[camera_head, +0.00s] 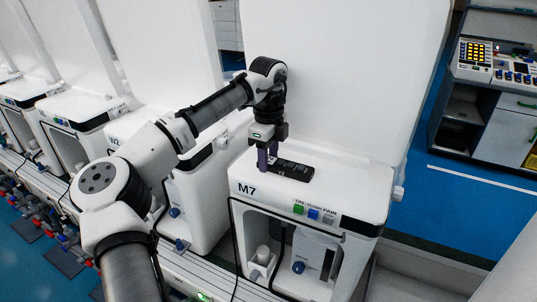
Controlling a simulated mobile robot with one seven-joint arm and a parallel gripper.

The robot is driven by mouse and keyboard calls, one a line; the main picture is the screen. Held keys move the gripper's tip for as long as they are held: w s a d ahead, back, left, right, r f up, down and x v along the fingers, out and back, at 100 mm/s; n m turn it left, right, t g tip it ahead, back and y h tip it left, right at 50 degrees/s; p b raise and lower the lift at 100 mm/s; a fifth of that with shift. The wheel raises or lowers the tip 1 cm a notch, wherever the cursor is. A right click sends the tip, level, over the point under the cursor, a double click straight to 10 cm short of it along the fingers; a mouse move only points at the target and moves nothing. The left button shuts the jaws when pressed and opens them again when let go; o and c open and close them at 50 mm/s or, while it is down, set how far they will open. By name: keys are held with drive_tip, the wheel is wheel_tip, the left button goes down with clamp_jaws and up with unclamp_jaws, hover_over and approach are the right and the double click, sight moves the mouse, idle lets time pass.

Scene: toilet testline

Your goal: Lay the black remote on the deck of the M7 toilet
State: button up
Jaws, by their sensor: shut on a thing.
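The M7 toilet (345,192) stands in the middle right, a white boxy unit with "M7" on its front edge and a flat white deck on top. The black remote (293,171) is at the left part of that deck, lying about flat. My gripper (266,165) points down at the remote's left end and is shut on it. Its fingers hide that end. I cannot tell whether the remote rests on the deck or is held just above it.
A tall white panel (345,75) rises behind the deck. Green, blue and grey buttons (313,213) sit on the M7 front edge. The N2 unit (196,190) and more like it stand to the left. A control console (497,62) is at the far right. The deck's right side is clear.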

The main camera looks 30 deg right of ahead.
drive_tip(key=o, duration=1)
wheel_tip(320, 180, up, 12)
drive_tip(key=shift+r+b, duration=0.15)
drive_tip(key=shift+b, duration=0.15)
